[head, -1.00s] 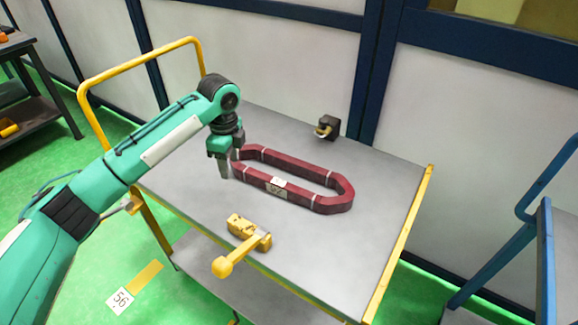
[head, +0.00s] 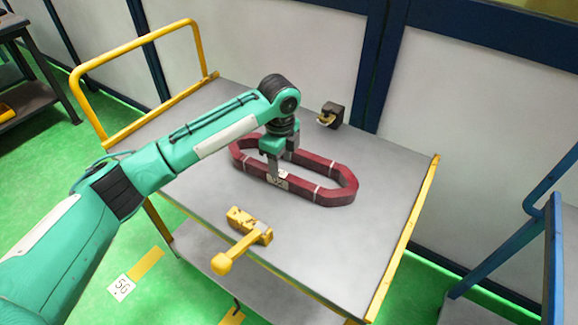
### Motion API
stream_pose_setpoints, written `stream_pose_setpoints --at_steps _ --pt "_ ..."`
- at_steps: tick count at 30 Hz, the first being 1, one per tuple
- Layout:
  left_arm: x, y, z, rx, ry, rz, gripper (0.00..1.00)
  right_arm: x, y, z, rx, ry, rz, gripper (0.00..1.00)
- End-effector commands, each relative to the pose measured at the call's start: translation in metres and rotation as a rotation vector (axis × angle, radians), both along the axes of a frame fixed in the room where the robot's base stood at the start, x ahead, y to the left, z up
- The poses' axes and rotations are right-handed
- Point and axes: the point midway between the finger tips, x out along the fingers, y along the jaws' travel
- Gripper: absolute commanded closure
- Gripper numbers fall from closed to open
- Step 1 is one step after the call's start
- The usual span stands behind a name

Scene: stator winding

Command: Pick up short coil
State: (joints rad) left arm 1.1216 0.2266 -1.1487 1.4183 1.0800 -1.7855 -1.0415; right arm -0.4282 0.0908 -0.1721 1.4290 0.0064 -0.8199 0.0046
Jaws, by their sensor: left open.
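The short coil is a dark red elongated ring (head: 335,194) with white bands and a white label. It lies flat on the grey cart top. My left gripper (head: 279,168) points down over the coil's near long side, close to the label. It is open, with one finger in front of that side and the other partly behind it. I cannot tell whether the fingers touch the coil. The gripper and wrist hide part of the coil's far side. My right gripper is not in view.
The cart top (head: 375,215) has yellow rails. A yellow hammer-like tool (head: 240,238) lies near its front edge. A small black block with a brass part (head: 331,115) stands at the back. The right part of the top is clear. A blue frame (head: 550,240) stands at the right.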

Motion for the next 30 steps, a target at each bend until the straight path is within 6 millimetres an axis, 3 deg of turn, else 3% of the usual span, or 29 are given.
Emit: stream_pose_setpoints --at_steps 5,12,19,20,27,30 --pt "-0.001 0.002 -0.014 0.000 0.001 0.001 0.50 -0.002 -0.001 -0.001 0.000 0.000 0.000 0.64" --pt "-0.002 0.003 -0.048 0.000 0.001 0.002 0.50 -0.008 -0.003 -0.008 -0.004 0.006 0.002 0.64" --pt "-0.002 0.003 -0.052 0.000 -0.001 0.001 0.50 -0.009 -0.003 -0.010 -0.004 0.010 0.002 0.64" --pt "-0.002 0.003 -0.052 0.000 -0.001 0.001 0.52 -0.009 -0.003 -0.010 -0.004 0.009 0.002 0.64" --pt "-0.002 0.003 -0.051 0.000 -0.001 0.001 0.99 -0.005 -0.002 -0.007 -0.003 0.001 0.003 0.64" --pt "-0.002 0.003 -0.051 0.000 -0.001 0.001 1.00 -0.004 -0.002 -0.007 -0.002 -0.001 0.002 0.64"
